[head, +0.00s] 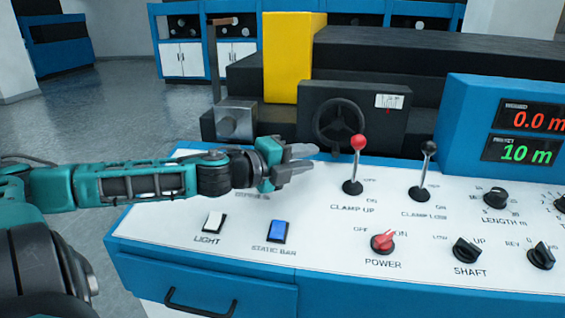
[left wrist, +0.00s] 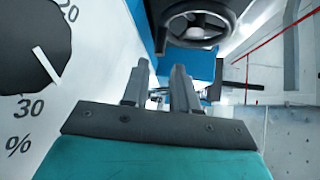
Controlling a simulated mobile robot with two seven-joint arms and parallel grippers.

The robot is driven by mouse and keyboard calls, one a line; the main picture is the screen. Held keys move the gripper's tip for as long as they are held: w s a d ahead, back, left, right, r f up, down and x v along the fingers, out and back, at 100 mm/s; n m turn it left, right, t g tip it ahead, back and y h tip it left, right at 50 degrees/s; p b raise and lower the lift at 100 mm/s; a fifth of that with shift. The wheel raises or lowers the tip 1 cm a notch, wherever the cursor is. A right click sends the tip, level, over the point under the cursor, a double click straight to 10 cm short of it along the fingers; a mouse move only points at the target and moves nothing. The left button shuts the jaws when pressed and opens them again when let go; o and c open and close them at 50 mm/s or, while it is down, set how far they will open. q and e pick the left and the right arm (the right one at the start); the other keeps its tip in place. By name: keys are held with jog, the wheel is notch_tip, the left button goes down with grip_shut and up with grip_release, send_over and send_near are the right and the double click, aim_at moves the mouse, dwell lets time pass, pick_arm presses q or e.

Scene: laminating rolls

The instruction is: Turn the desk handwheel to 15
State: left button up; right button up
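A black three-spoke handwheel (head: 338,125) stands upright on a dark block behind the desk; its rim also shows in the left wrist view (left wrist: 195,28). A black dial (left wrist: 22,50) with a white pointer shows at the left of the left wrist view. Its pointer lies between the 20 and 30 marks of a % scale; in the head view my left arm seems to cover this dial. My left gripper (head: 303,160) is above the desk top, left of the red-knobbed lever, with its fingers (left wrist: 160,88) apart and nothing between them. My right gripper is out of view.
The red-knobbed clamp-up lever (head: 357,165) and black clamp lever (head: 425,170) rise near my left fingertips. Power (head: 382,242) and shaft (head: 466,250) knobs sit in front. A display box (head: 460,120) reads 0.0 m and 10 m. The white desk top's front left holds light and static-bar switches.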

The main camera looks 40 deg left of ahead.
pick_arm(q)
jog(key=shift+s+a+r+p, duration=0.1)
jog(key=shift+s+p, duration=0.35)
jog(key=shift+s, duration=0.15)
jog(key=shift+s+a, duration=0.1)
jog(key=shift+s, duration=0.2)
jog(key=shift+p+v, duration=1.2)
jog(key=shift+v, duration=0.05)
jog(key=shift+s+a+r, duration=0.1)
jog(key=shift+s+a, duration=0.05)
jog(key=shift+s, duration=0.15)
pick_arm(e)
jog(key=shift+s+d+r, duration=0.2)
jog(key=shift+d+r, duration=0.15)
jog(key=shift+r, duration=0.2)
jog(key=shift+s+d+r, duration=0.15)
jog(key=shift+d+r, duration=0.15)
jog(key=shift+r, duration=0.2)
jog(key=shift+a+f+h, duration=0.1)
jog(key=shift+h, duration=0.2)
